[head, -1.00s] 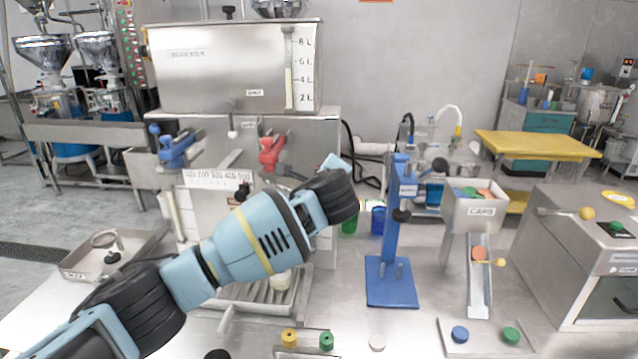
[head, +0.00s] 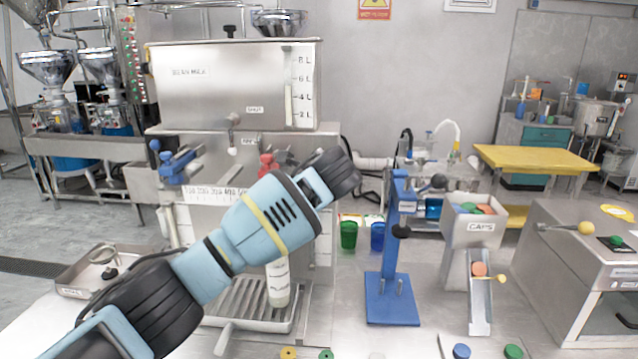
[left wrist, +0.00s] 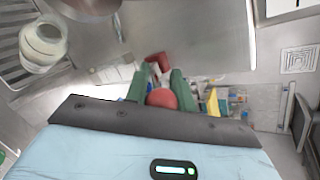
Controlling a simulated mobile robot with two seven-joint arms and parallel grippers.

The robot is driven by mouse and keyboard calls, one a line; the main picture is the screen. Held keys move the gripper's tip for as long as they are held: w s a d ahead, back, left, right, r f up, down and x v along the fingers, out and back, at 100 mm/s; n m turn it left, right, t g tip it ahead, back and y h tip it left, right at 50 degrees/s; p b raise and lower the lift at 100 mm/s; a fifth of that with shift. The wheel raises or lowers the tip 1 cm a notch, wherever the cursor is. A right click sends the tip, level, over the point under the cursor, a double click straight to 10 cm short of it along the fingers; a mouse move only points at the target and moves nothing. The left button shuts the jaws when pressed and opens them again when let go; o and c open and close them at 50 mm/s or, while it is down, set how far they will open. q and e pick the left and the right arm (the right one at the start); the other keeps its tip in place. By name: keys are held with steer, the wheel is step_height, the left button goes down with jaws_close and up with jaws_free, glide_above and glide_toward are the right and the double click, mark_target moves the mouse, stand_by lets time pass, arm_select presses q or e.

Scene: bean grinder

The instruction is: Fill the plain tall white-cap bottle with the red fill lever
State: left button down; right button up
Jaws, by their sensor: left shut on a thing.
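The red lever (head: 268,165) is on the front of the steel filling machine (head: 250,147), mostly behind my left arm in the head view. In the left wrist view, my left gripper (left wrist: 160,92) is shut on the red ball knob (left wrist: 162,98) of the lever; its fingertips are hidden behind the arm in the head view. A pale, milky bottle (head: 278,284) stands upright on the ribbed drip tray (head: 240,322), its top hidden behind the arm. A whitish round container (left wrist: 42,45) shows at upper left in the wrist view. My right gripper is not in view.
A blue lever (head: 175,165) is left of the red one. A blue stand (head: 392,292), a caps hopper (head: 474,228) with chute, and green (head: 348,234) and blue (head: 377,236) cups are to the right. Yellow and green caps are at the front edge.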

arm_select(q)
steer(key=shift+r, duration=0.2)
steer(key=c, duration=1.2)
jaws_free()
steer(key=shift+f, duration=0.15)
steer(key=shift+c, duration=0.2)
steer(key=v, duration=0.7)
steer(key=shift+s, duration=0.35)
steer(key=shift+d+r, duration=0.1)
steer(key=shift+r, duration=0.15)
steer(key=f+v, duration=0.1)
steer(key=v, duration=0.8)
steer(key=shift+s, duration=0.25)
steer(key=shift+f, duration=0.1)
